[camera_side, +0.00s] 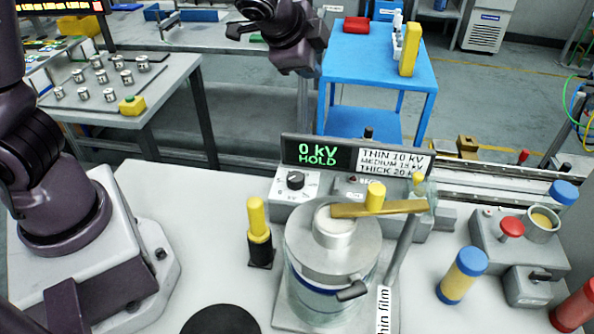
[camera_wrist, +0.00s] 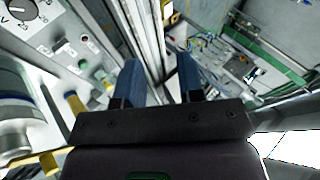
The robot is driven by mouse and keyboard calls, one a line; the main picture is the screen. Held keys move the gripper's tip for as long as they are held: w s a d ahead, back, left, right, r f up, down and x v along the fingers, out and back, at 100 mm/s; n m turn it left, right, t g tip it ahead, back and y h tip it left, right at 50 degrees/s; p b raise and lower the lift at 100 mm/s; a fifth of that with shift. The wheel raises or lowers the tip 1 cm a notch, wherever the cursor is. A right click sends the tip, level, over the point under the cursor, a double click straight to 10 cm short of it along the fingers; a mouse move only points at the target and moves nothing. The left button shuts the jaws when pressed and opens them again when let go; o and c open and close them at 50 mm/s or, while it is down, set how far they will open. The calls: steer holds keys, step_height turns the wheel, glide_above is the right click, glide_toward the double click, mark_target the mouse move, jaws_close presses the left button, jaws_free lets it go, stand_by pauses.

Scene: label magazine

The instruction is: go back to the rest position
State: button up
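My gripper (camera_wrist: 160,80) shows in the wrist view with its two blue-grey fingers apart and nothing between them. The fingers are over a rail-like strip beside the control panel and touch nothing that I can see. In the side view, my dark wrist is high at the top middle, well above the white table (camera_side: 185,205).
A yellow-handled tool (camera_side: 259,222) stands upright left of the jar. A blue-capped yellow cylinder (camera_side: 462,275), a red-button box (camera_side: 511,229) and a red cylinder (camera_side: 577,304) are at the right. A blue cart (camera_side: 370,75) stands behind. The table's left middle is clear.

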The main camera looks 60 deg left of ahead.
steer(key=s+r+n+g+h, duration=0.1)
steer(key=s+r+n, duration=0.2)
steer(key=s, duration=0.8)
steer(key=s+r+n+g+h, duration=0.1)
steer(key=s+r+n, duration=0.3)
steer(key=s, duration=0.8)
steer(key=n, duration=0.2)
steer(key=shift+n+g+h, duration=0.3)
steer(key=shift+h, duration=0.1)
steer(key=shift+a+r, duration=0.1)
